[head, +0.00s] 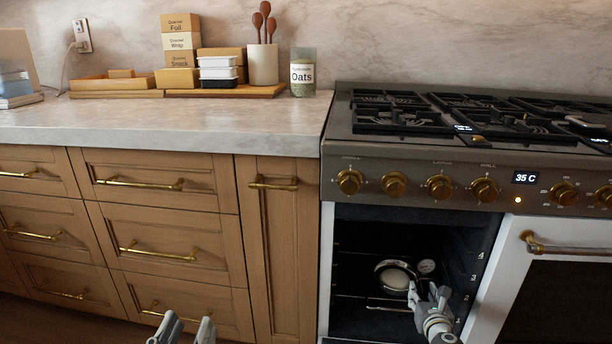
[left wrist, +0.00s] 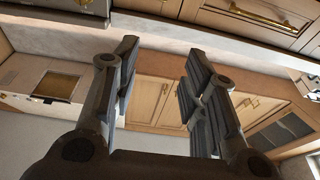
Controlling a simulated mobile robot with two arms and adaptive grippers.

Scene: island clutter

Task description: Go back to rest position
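My left gripper (head: 183,328) is at the bottom edge of the head view, in front of the drawers. Its two fingers are apart with nothing between them, and the left wrist view also shows them spread and empty (left wrist: 158,80). My right gripper (head: 428,294) is at the open oven compartment, just right of and below a round pan (head: 397,277) with pale contents. Its fingers look apart; whether one touches the pan's rim I cannot tell.

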